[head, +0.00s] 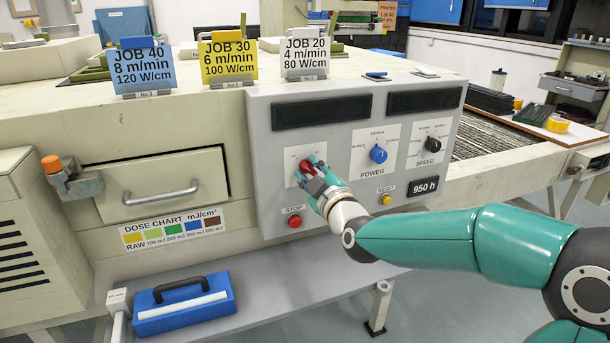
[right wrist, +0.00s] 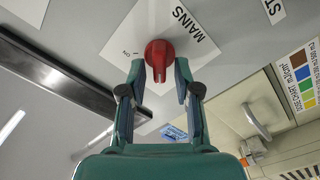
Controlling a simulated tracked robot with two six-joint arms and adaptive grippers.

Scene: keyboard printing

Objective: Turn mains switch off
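The mains switch is a red rotary knob (head: 304,164) on a white plate on the grey control panel (head: 262,130). In the right wrist view the red knob (right wrist: 159,58) sits beside the words MAINS and ON, its ridge pointing down the picture towards my gripper. The panel face is seen at an angle there. My right gripper (head: 309,172) is at the knob in the head view and partly covers it. In the right wrist view its two fingers (right wrist: 160,76) stand on either side of the knob, with small gaps showing. My left gripper is not in view.
The red STOP button (head: 294,221) lies just below the gripper. The blue POWER knob (head: 378,154), black SPEED knob (head: 433,144) and yellow RESET button (head: 387,199) are to the right. A blue toolbox (head: 184,304) stands on the shelf below. Job cards stand on top.

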